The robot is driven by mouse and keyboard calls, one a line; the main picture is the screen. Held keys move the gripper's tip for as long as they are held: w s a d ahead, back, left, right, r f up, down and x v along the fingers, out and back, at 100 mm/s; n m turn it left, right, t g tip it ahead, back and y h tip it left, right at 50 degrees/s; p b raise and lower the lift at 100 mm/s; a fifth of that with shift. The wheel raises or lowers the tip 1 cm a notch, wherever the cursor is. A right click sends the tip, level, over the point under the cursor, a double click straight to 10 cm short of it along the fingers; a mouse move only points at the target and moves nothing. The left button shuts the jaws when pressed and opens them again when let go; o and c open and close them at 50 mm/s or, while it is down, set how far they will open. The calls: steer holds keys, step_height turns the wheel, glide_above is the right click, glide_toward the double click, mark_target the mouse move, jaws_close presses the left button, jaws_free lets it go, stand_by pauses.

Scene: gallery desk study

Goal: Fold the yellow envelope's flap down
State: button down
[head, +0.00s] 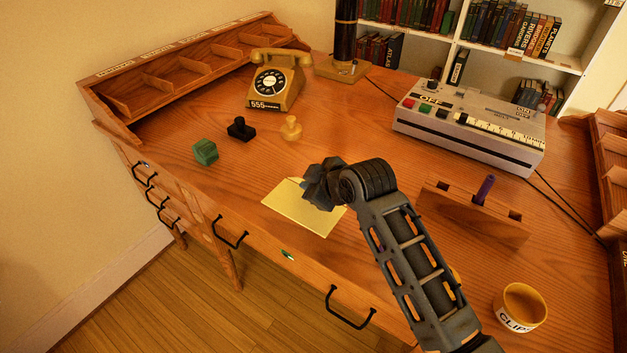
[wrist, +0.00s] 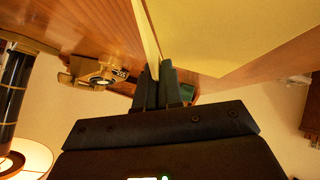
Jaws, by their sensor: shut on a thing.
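The yellow envelope (head: 298,212) lies flat on the wooden desk near its front edge. My gripper (head: 313,188) is low over its back part and hides some of it. In the wrist view the envelope's broad yellow face (wrist: 222,38) fills the upper middle and right. The flap (wrist: 147,38) shows there as a narrow pale strip, nearly edge-on and angled away from the face. It runs down to my fingertips (wrist: 157,66), which are closed on it.
A green cube (head: 205,152), a black stamp (head: 241,129) and a yellowish stamp (head: 291,128) stand behind the envelope. A rotary phone (head: 277,80) is farther back. A wooden holder (head: 470,215) and a clip cup (head: 520,307) stand right of my arm.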

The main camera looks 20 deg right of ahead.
steer(key=shift+s+a+f+n+t+h+b, duration=0.25)
steer(key=shift+a+n+t+h+b, duration=0.1)
steer(key=shift+n+t+h, duration=0.2)
stand_by(0.4)
steer(key=c, duration=1.3)
jaws_free()
steer(key=shift+c, duration=0.2)
